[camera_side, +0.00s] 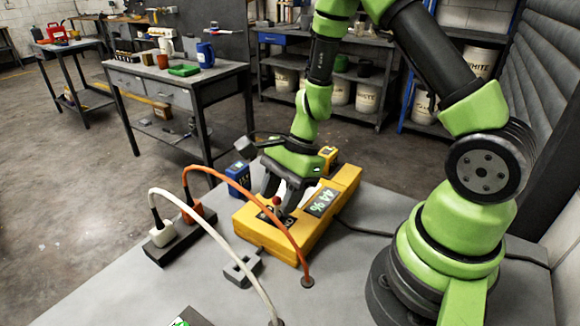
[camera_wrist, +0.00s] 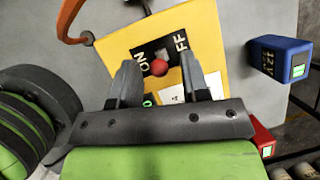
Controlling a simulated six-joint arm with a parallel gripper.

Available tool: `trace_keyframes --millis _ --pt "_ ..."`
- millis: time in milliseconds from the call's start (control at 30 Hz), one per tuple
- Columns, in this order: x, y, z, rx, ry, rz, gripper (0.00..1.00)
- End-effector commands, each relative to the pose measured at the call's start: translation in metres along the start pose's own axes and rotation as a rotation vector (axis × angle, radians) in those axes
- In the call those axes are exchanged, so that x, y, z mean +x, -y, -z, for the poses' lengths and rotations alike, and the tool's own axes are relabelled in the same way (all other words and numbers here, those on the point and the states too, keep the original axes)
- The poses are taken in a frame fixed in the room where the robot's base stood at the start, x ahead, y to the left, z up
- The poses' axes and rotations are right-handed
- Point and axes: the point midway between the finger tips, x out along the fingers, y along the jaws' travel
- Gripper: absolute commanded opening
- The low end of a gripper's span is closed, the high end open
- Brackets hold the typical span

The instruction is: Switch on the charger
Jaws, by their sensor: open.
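The charger (camera_side: 335,190) is a yellow box on the grey bench, with a lit display (camera_side: 320,202) that seems to read 44%. It also shows in the wrist view (camera_wrist: 120,45). A switch lever with a red ball knob (camera_wrist: 159,68) stands on its black plate, marked ON at the left and OFF at the right in the wrist view. The knob appears between the two marks; which way it leans I cannot tell. My gripper (camera_side: 279,204) is open over the switch. In the wrist view its fingers (camera_wrist: 161,72) lie either side of the knob, with gaps visible.
A grey bracket (camera_side: 242,271) lies nearby.

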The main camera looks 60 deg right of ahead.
Motion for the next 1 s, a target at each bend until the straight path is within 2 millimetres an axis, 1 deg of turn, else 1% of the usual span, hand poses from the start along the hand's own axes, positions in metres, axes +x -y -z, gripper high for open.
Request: trace_keyframes --millis 100,300,500,700,1000 --pt "-0.020 0.001 0.000 -0.001 0.000 0.008 0.42" --pt "-0.051 0.001 0.000 0.000 -0.001 0.007 0.42" --pt "-0.073 0.001 0.000 0.000 0.000 0.005 0.42" --pt "-0.079 0.000 0.000 0.001 -0.001 0.001 0.42" --pt "-0.078 0.002 -0.001 -0.022 0.002 -0.011 0.42"
